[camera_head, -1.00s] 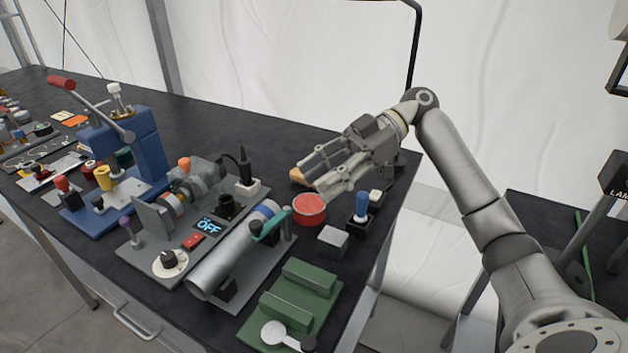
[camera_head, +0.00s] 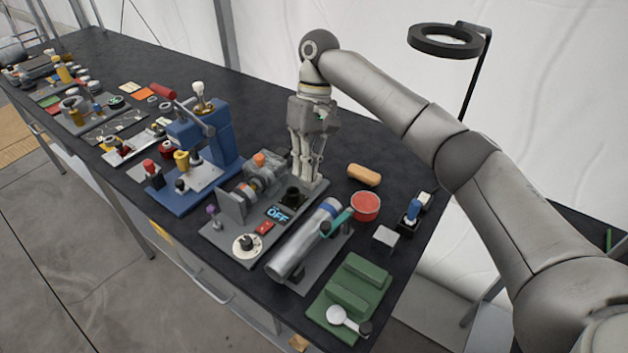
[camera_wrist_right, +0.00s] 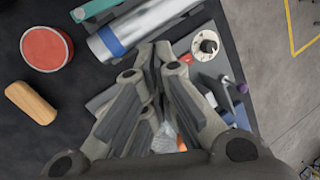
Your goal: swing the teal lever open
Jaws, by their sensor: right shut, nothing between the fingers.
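The teal lever (camera_head: 338,221) sticks out from the upper end of a silver cylinder (camera_head: 296,247) with a blue band, on a grey plate. The lever also shows at the top edge of the right wrist view (camera_wrist_right: 95,8), partly cut off. My right gripper (camera_head: 304,178) points straight down behind the cylinder, to the left of the lever and apart from it. It is shut and empty; its fingertips meet in the right wrist view (camera_wrist_right: 160,52). My left gripper is in neither view.
A red-topped round container (camera_head: 366,206) and an orange block (camera_head: 364,175) lie to the right. A grey motor device (camera_head: 259,178) and a blue press (camera_head: 208,150) stand left of the gripper. A green block fixture (camera_head: 350,290) sits in front.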

